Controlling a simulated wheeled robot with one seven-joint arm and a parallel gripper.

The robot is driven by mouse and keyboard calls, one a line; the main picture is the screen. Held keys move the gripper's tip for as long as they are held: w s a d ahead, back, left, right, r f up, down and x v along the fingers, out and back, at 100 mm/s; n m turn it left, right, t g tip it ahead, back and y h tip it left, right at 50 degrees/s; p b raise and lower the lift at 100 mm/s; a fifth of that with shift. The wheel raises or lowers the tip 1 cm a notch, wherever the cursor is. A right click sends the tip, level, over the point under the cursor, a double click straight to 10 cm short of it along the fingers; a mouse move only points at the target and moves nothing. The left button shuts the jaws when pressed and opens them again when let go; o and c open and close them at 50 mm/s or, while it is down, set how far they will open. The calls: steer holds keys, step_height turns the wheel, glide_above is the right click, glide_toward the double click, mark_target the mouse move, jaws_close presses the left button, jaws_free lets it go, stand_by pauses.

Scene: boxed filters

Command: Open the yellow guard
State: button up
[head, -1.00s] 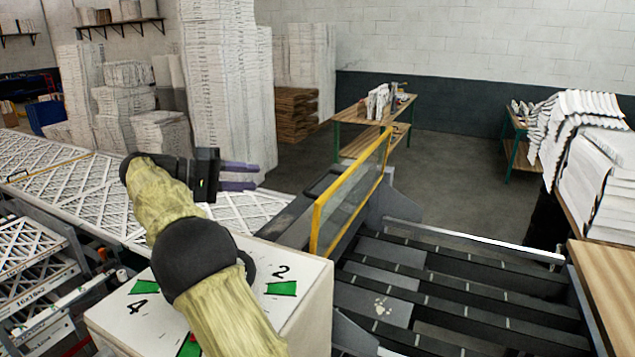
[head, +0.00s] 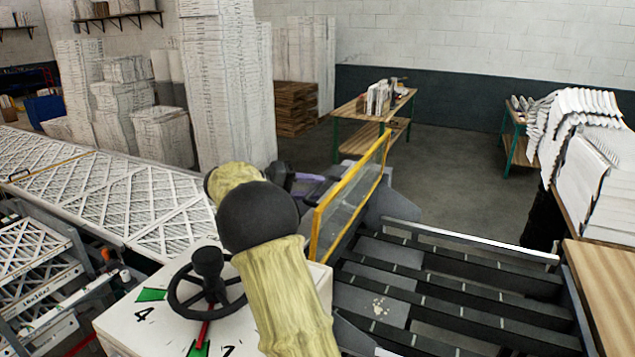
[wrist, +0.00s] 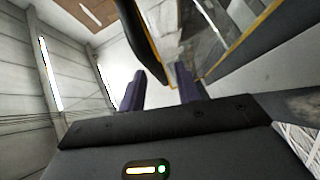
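The yellow guard (head: 349,203) is a clear panel in a yellow frame, standing upright along the left side of the dark slatted conveyor. My gripper (head: 309,178) is just left of the guard's upper edge, partly hidden behind my own arm. In the wrist view, the two purple fingers of my gripper (wrist: 161,72) are apart with nothing held between them. The guard (wrist: 245,38) shows there at the upper right, with a yellow edge and a dark curved bar near the fingertips. I cannot tell whether a finger touches it.
A white box with a black handwheel (head: 207,290) and numbered green marks stands below my arm. The slatted conveyor (head: 455,290) lies right of the guard. A lattice-topped conveyor (head: 110,195) runs at left. A wooden table (head: 372,110) stands behind, with open floor around it.

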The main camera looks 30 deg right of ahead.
steer(key=shift+x, duration=1)
jaws_close()
steer(key=shift+s+d, duration=0.1)
